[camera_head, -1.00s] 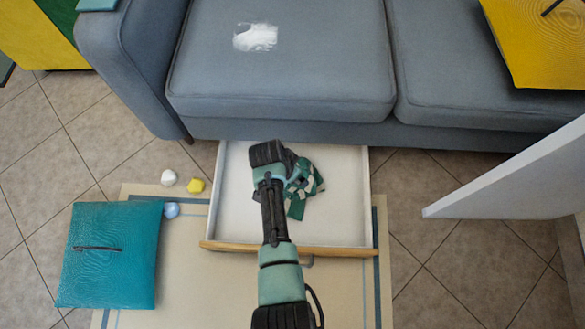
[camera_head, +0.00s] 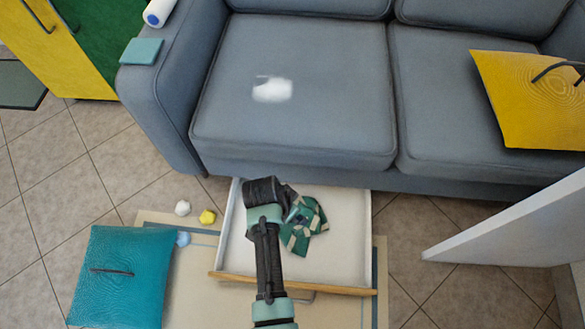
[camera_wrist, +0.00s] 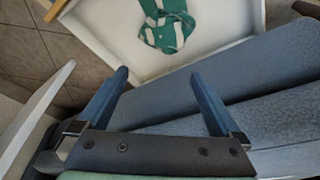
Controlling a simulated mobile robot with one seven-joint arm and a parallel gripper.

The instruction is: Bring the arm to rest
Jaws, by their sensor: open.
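My gripper (camera_wrist: 160,105) shows in the wrist view with its two blue fingers spread wide apart and nothing between them. In the head view my arm reaches up over the open drawer, and the fingers are hidden behind my own wrist. A green and cream patterned cloth (camera_head: 303,226) lies crumpled in the white drawer (camera_head: 345,255), just right of my wrist. The cloth (camera_wrist: 166,25) also shows in the wrist view, beyond the fingertips and apart from them.
The drawer sticks out below the grey sofa (camera_head: 300,90). A white panel (camera_head: 510,225) juts in at right. A teal cushion (camera_head: 122,275) and small balls (camera_head: 207,216) lie at left. A yellow cushion (camera_head: 525,100) rests on the sofa.

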